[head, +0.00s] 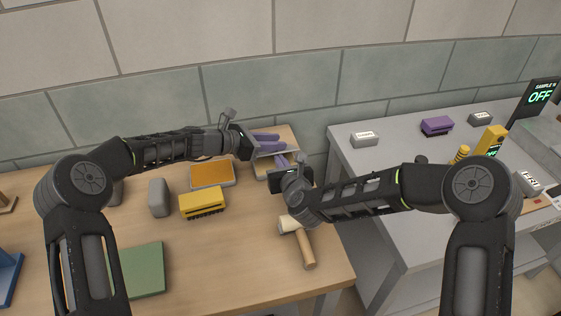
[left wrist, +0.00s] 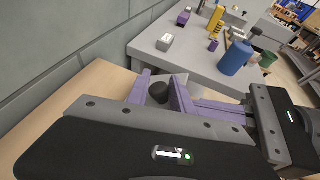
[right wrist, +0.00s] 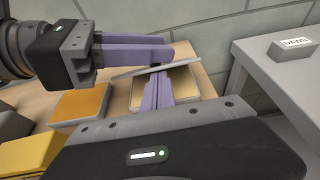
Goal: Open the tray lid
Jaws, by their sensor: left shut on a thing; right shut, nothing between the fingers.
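The tray lid (right wrist: 152,69) is a thin grey plate, tilted and raised above a shallow tan-bottomed tray (right wrist: 189,85), whose inside shows beneath it. In the head view the lid (head: 271,148) is at the back edge of the wooden table. My left gripper (head: 267,137) is shut on the lid's dark round knob (left wrist: 158,92), between its purple fingers. My right gripper (right wrist: 160,88) is shut and empty, its purple fingertips over the tray, close to the lid's underside. I cannot tell whether they touch it.
An orange-filled tray (head: 212,175) and a yellow brush-like block (head: 202,203) lie left of the tray. A mallet (head: 304,243) lies in front. A grey table (head: 375,168) with labelled blocks stands right, across a gap. A tiled wall (head: 270,85) is close behind.

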